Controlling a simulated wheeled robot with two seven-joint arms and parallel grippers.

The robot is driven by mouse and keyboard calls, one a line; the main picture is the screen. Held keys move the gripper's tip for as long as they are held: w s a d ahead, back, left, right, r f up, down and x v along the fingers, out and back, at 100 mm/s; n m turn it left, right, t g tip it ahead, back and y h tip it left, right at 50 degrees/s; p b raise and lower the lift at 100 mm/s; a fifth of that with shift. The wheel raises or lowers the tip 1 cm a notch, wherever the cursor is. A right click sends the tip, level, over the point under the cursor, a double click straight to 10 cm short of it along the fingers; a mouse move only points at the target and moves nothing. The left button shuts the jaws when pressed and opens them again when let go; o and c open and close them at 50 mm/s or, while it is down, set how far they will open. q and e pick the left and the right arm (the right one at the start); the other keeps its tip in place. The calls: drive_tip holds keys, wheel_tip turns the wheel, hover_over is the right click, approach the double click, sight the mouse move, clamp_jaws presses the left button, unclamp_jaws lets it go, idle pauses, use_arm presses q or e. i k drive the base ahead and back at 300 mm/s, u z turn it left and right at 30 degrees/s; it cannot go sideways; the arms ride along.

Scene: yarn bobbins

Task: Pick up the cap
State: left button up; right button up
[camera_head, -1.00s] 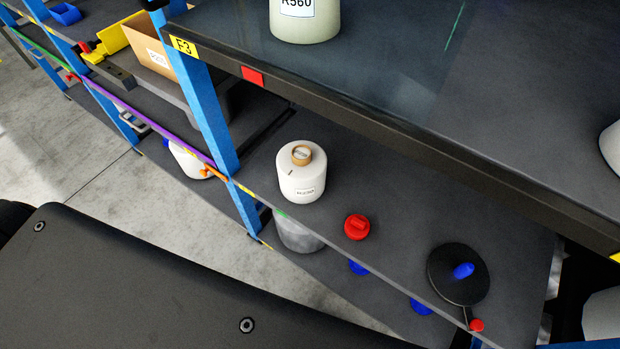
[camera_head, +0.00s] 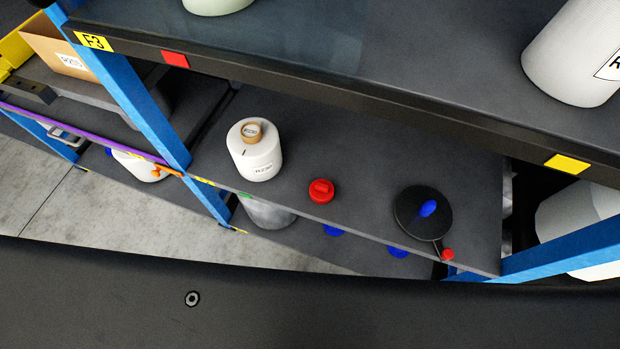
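A red cap (camera_head: 321,190) with a raised grip lies on the middle shelf (camera_head: 345,145), near its front edge. A blue cap (camera_head: 428,208) lies on a round black disc (camera_head: 423,212) to its right. A small red knob (camera_head: 447,254) sits at the shelf edge below the disc. Two more blue pieces (camera_head: 333,230) show partly below the shelf edge on the lower shelf. The frames do not show which cap the task means. Neither of my grippers is in view.
A white bobbin (camera_head: 254,150) with a tan core stands left of the red cap. Blue posts (camera_head: 130,95) stand left and right. A large white bobbin (camera_head: 575,50) stands on the upper shelf.

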sight(322, 191)
drive_tip(key=z, duration=0.2)
drive_tip(key=k, duration=0.6)
drive_tip(key=z, duration=0.6)
drive_tip(key=k, duration=0.7)
drive_tip(key=z, duration=0.75)
drive_tip(key=i, duration=1.65)
drive_tip(key=u, duration=1.05)
drive_tip(key=i, duration=0.2)
drive_tip(key=u, duration=0.15)
